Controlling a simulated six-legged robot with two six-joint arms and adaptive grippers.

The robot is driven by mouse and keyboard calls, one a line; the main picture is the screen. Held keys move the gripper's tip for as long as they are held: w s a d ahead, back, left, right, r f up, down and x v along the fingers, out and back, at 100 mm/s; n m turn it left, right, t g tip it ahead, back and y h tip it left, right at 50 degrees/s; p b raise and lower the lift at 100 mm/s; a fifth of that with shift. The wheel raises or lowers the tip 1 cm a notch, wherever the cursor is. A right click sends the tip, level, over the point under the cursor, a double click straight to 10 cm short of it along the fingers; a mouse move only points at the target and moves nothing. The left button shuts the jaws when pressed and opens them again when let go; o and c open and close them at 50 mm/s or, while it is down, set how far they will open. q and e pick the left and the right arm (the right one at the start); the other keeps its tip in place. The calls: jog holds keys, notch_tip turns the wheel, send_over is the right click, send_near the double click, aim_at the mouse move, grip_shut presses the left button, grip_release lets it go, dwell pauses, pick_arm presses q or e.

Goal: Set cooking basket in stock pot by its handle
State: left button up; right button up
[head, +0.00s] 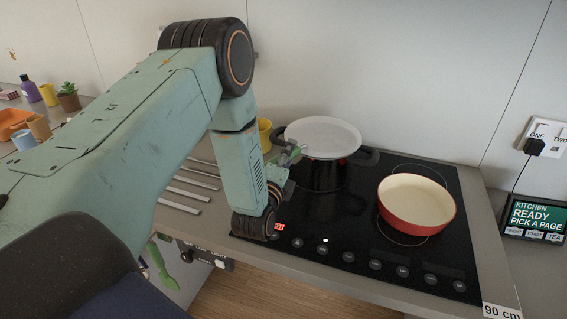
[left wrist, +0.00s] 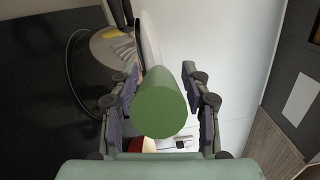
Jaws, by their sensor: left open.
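The stock pot (head: 328,176) stands on the hob's back left, dark and shiny, with a black handle at its right. A pale round disc (head: 323,135) covers its top; I cannot tell whether it is a lid. The pot (left wrist: 112,48) also shows at upper left in the left wrist view. My left gripper (head: 288,157) is at the pot's left side. In the left wrist view its open fingers (left wrist: 163,108) stand either side of a green cylinder (left wrist: 157,104), with gaps. This may be the cooking basket's handle; the basket itself is not clearly visible. My right gripper is out of view.
A red pan (head: 416,204) with a cream inside sits on the hob's right. A yellow container (head: 264,134) stands behind my left arm. Metal bars (head: 183,194) lie left of the hob. A screen (head: 535,217) and wall socket (head: 545,137) are at right.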

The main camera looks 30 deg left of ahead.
pick_arm(q)
jog(key=b+v, duration=0.1)
jog(key=v, duration=1.1)
jog(key=shift+s, duration=0.25)
jog(key=shift+w+a, duration=0.1)
jog(key=shift+w, duration=0.1)
jog(key=shift+s+r, duration=0.1)
jog(key=shift+s, duration=0.05)
dwell(0.4)
